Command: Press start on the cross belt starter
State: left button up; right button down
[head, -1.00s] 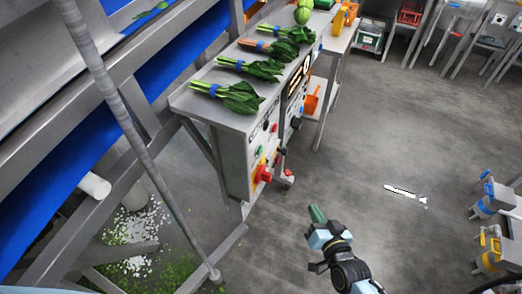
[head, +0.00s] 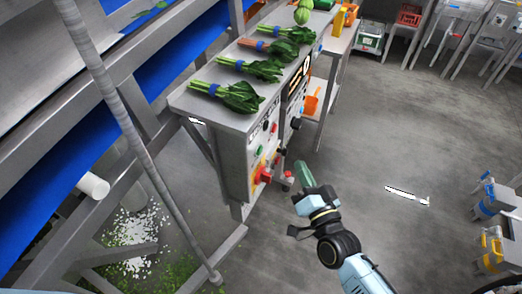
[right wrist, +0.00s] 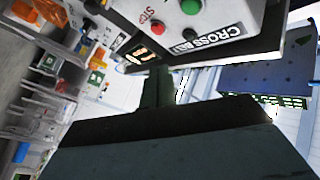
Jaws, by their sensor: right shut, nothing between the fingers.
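The cross belt starter is a pale grey box in the right wrist view (right wrist: 226,14), with a "CROSS BELT" label (right wrist: 208,38). It carries a green button (right wrist: 190,7), a red button (right wrist: 158,29) beside lettering that reads as stop, and a small black knob (right wrist: 190,34). My right gripper (head: 303,172) is shut and empty, to the right of the button-covered cabinet front in the head view, apart from it. Its shut fingers (right wrist: 158,86) point toward the label end of the starter in the wrist view. My left gripper is out of view.
Bunches of leafy greens (head: 240,97) lie on the cabinet top (head: 205,103). A red and yellow switch (head: 264,175) sticks out low on the cabinet front. A steel frame (head: 140,130) stands at left.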

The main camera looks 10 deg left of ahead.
jog(key=w+a+b, duration=0.1)
jog(key=w+a, duration=0.1)
jog(key=a, duration=0.5)
jog(key=shift+w, duration=0.15)
jog(key=shift+a+b, duration=0.2)
jog(key=shift+b, duration=0.1)
dwell(1.6)
jog(key=shift+w+a, duration=0.15)
jog(key=shift+a, duration=0.15)
jog(key=shift+w+a, duration=0.15)
jog(key=shift+a, duration=0.3)
dwell(0.7)
dwell(0.3)
jog(key=shift+s+d, duration=0.3)
jog(key=shift+d, duration=0.5)
jog(key=d, duration=0.1)
jog(key=s+d+p, duration=0.1)
jog(key=d, duration=0.1)
jog(key=d+p, duration=0.1)
jog(key=shift+s+d, duration=0.25)
jog(key=shift+d, duration=0.15)
